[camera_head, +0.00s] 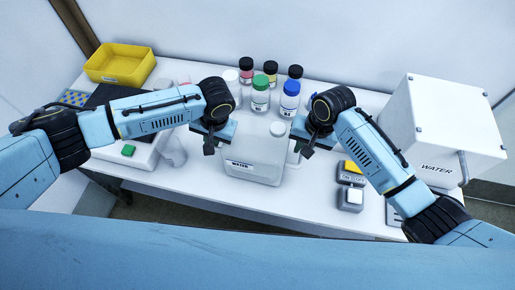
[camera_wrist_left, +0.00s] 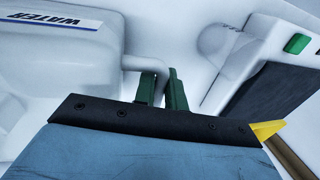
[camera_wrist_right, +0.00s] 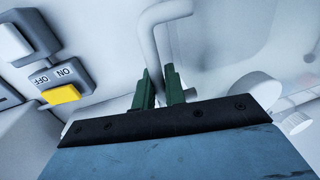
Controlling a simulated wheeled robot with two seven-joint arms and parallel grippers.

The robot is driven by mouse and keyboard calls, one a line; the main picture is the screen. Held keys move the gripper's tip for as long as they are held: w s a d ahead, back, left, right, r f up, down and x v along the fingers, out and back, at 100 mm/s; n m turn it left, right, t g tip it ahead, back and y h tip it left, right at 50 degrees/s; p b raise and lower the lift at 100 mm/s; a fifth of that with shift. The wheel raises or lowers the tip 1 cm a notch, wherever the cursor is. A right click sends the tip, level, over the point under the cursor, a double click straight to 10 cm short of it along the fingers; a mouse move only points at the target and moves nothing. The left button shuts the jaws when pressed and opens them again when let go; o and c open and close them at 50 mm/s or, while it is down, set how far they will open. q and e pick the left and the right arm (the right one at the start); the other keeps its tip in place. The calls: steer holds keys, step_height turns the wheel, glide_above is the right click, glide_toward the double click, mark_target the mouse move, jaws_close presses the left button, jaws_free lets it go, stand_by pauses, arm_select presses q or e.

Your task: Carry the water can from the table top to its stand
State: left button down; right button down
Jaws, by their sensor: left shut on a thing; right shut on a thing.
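The water can (camera_head: 262,153) is a whitish translucent box with a round cap and a WATER label, upright at the middle of the table. My left gripper (camera_head: 210,148) is at its left side, and in the left wrist view its green fingers (camera_wrist_left: 160,90) are shut on the can's side handle (camera_wrist_left: 130,60). My right gripper (camera_head: 303,148) is at its right side, with its fingers (camera_wrist_right: 158,88) shut on the other bent handle (camera_wrist_right: 150,35). I cannot tell whether the can touches the table. A white box marked WATER (camera_head: 445,130) stands at the right.
Several capped bottles (camera_head: 260,95) stand close behind the can. A yellow bin (camera_head: 118,65) and a device with a green button (camera_head: 128,150) are at the left.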

arm_select(q)
steer(key=shift+w+r, duration=0.15)
steer(key=shift+r, duration=0.05)
arm_select(e)
steer(key=shift+w+r, duration=0.1)
steer(key=shift+r, duration=0.1)
